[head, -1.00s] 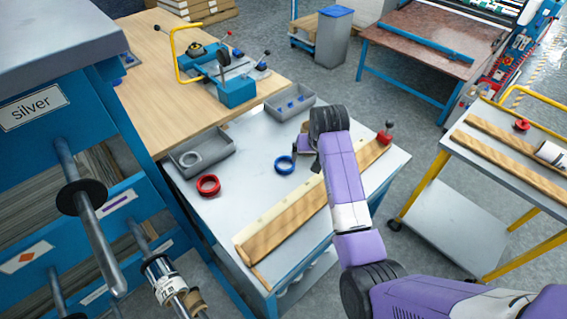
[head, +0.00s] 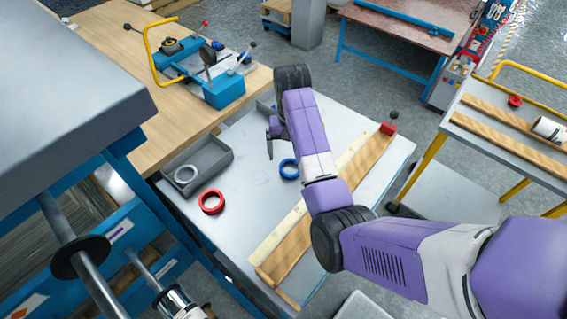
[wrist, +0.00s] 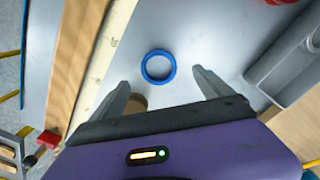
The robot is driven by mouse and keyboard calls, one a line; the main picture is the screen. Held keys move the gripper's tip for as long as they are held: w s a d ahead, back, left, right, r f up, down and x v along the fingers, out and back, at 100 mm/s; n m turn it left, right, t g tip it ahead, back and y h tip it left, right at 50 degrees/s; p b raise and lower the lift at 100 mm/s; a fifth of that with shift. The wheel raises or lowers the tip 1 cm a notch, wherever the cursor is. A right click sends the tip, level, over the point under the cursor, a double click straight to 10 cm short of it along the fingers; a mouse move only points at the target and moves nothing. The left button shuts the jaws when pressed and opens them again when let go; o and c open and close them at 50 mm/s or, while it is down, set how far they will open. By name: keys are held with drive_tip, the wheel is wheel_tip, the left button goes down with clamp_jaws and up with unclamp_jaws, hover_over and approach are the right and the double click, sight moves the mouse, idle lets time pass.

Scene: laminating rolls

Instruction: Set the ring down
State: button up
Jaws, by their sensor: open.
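A blue ring (head: 290,178) lies flat on the grey table top (head: 240,225), between a grey tray and a long wooden strip. In the wrist view the blue ring (wrist: 144,68) lies just beyond my open fingertips, about centred between them and apart from both. My gripper (head: 271,138) hangs near the ring, a little to its upper left in the head view; its fingers (wrist: 160,85) are spread and empty. A red ring (head: 202,205) lies on the table in front of the tray. A pale grey ring (head: 178,177) lies in the tray.
The grey tray (head: 210,158) stands at the table's left side. A wooden strip with a pale edge (head: 290,258) runs along the right, with a red-based knob (head: 387,129) at its far end. My arm hides part of the table's back. A shelf rack stands at left.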

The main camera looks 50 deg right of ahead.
drive_tip(key=f, duration=0.2)
drive_tip(key=f+p, duration=0.1)
drive_tip(key=f, duration=0.4)
drive_tip(key=shift+d+f, duration=0.2)
drive_tip(key=shift+d, duration=0.1)
drive_tip(key=shift+c, duration=0.4)
drive_tip(key=c, duration=1.6)
drive_tip(key=shift+w+r, duration=0.1)
drive_tip(key=shift+r, duration=0.1)
wheel_tip(320, 180, up, 14)
drive_tip(key=p, duration=0.4)
wheel_tip(320, 180, up, 4)
drive_tip(key=r, duration=0.1)
hover_over(290, 170)
drive_tip(key=shift+r, duration=0.3)
